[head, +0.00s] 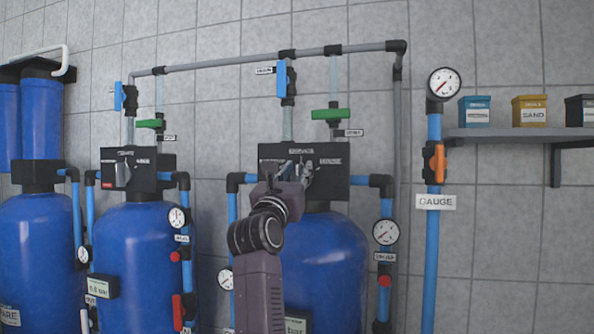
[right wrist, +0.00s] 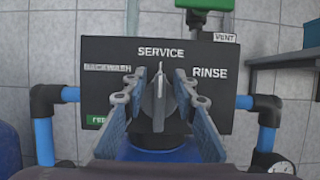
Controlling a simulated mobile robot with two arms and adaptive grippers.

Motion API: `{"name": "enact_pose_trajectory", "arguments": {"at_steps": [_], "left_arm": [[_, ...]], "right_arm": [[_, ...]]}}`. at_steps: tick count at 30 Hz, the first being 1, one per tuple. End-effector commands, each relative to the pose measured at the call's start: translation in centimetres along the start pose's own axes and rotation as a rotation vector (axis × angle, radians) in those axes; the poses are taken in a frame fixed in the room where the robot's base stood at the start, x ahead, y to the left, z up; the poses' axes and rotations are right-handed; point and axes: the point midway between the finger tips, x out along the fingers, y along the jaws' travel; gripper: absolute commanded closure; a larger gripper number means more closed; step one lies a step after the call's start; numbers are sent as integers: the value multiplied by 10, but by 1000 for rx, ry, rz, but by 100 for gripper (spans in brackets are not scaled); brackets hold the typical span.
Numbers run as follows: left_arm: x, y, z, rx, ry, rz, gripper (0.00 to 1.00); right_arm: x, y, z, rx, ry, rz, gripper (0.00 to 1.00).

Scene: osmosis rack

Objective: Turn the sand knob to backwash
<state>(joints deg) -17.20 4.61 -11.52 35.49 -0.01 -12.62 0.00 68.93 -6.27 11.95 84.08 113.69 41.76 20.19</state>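The knob (right wrist: 158,92) is dark with a pale ridge. It sits on the black control panel (right wrist: 100,60) of the right-hand blue tank (head: 340,256). Its ridge points up to SERVICE; BACKWASH is to the left and RINSE to the right. My right gripper (right wrist: 160,82) is in front of the panel with one finger on each side of the knob. The fingers look apart from the narrow ridge; contact is hard to judge. In the head view my right gripper (head: 292,174) covers the knob. I see no sand name on this tank. My left gripper is out of view.
A second blue tank (head: 145,255) with a black panel (head: 115,170) stands to the left. Grey pipe (head: 220,62), green valves and gauges surround the panels. A shelf (head: 520,133) at right holds small boxes, one marked SAND (head: 529,111). A gauge pipe (head: 432,270) stands right.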

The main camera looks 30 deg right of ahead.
Motion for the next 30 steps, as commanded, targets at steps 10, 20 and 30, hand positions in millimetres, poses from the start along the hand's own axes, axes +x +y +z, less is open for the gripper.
{"name": "enact_pose_trajectory", "arguments": {"at_steps": [10,20,30], "left_arm": [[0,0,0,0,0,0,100],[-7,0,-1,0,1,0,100],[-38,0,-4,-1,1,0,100]], "right_arm": [[0,0,-2,-2,3,0,100],[0,1,-3,-47,8,18,100],[2,6,-2,-265,12,108,100]]}}
